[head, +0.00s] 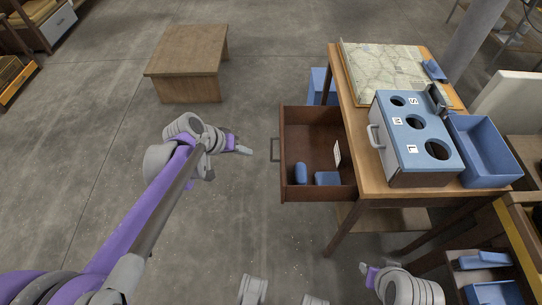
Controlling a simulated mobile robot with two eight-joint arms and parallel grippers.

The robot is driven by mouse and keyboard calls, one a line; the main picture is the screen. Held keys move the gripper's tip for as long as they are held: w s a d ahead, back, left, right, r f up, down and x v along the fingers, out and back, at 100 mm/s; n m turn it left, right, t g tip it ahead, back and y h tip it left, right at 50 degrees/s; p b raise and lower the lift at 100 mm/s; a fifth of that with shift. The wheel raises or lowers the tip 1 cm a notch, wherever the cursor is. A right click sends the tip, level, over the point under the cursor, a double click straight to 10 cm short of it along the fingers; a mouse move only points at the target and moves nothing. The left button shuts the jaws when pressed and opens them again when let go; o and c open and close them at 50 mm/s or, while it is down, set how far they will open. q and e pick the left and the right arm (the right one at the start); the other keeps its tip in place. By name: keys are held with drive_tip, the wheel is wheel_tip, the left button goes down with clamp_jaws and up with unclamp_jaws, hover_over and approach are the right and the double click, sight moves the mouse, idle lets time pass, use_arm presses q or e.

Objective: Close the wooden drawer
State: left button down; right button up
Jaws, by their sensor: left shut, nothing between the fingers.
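The wooden drawer (318,192) is dark brown and stands pulled out from the left side of the wooden table (345,107). Its metal handle (274,149) is on the left, outer face. Inside lie blue items (301,173) and a white card (337,153). My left gripper (246,150) is shut and empty, a little to the left of the handle and apart from it. My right gripper (364,268) is at the bottom, below the table; it is too small to tell whether it is open.
On the table are a blue-topped sorting box (416,165) with holes marked S, M and L, a blue bin (481,148) and a map-like sheet (385,70). A low wooden table (188,52) stands at the upper left. The floor left of the drawer is clear.

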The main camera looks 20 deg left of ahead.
use_arm(q)
drive_tip(key=w+d+f+b, duration=0.3)
drive_tip(key=w+d+f, duration=0.2)
drive_tip(key=d+f, duration=0.2)
drive_tip(key=shift+w+f, duration=0.25)
drive_tip(key=shift+w, duration=0.05)
drive_tip(key=w+d, duration=0.3)
drive_tip(key=d, duration=0.7)
drive_tip(key=w+d+p, duration=0.1)
drive_tip(key=w+d, duration=0.1)
drive_tip(key=d, duration=0.8)
drive_tip(key=shift+w, duration=0.4)
drive_tip(key=shift+d, duration=0.1)
